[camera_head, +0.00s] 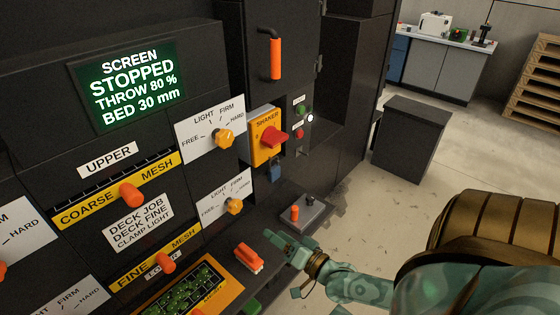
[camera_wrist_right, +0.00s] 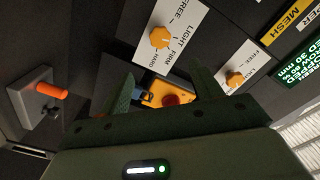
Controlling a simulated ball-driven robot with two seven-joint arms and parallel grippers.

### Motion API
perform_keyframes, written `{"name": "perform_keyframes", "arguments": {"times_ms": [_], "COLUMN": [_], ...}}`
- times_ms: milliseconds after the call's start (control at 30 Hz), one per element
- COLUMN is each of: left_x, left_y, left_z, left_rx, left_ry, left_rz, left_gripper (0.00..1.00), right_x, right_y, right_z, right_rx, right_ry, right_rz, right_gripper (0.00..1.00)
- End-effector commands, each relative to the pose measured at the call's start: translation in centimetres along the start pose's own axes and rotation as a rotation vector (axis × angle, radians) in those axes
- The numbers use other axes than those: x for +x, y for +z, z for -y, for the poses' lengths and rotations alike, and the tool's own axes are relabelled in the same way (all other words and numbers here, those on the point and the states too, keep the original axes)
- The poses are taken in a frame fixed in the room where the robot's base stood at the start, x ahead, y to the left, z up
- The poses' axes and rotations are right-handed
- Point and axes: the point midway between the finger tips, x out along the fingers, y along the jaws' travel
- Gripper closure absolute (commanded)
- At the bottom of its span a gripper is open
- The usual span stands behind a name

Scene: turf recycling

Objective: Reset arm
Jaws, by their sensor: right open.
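My right arm comes in from the lower right in the head view. Its green gripper (camera_head: 284,246) is open and empty, just right of an orange-red handle (camera_head: 249,259) on the dark machine's lower ledge. I cannot tell whether they touch. In the right wrist view the two fingers (camera_wrist_right: 164,84) stand apart with nothing between them. Beyond them are an orange knob (camera_wrist_right: 161,38) on a white dial plate and the yellow switch box (camera_wrist_right: 180,90). My left gripper is not in view.
A grey lever box (camera_head: 308,212) with an orange knob stands close behind the right gripper. The panel carries a screen (camera_head: 125,85) reading STOPPED, and a yellow SHAKER switch (camera_head: 267,137). A tray (camera_head: 231,292) holds green bits. Open floor (camera_head: 390,215) lies right, with a dark cabinet (camera_head: 410,140) beyond.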

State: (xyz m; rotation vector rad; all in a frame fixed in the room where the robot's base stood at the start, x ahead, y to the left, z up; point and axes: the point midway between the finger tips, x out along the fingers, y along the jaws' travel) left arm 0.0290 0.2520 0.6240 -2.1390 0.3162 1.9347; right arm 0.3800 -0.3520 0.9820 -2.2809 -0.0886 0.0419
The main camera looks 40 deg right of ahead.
Motion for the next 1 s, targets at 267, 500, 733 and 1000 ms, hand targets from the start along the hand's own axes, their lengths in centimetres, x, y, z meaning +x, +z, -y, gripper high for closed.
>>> {"name": "perform_keyframes", "arguments": {"times_ms": [267, 500, 733, 1000], "left_x": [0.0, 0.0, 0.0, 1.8], "left_y": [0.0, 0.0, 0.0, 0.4], "left_z": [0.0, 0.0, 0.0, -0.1], "left_rx": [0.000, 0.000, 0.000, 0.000], "left_ry": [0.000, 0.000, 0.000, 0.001], "left_rz": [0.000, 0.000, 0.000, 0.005], "left_gripper": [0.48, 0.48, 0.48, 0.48], "right_x": [-0.1, 0.0, -1.4, -13.9], "right_y": [0.0, 0.0, 3.1, 15.8], "right_z": [0.0, 0.0, -4.1, -19.9], "right_rx": [0.000, 0.000, -0.288, -0.801], "right_ry": [0.000, 0.000, 0.099, 0.408], "right_rz": [0.000, 0.000, 0.163, 0.736], "right_gripper": [0.36, 0.36, 0.36, 0.36]}}
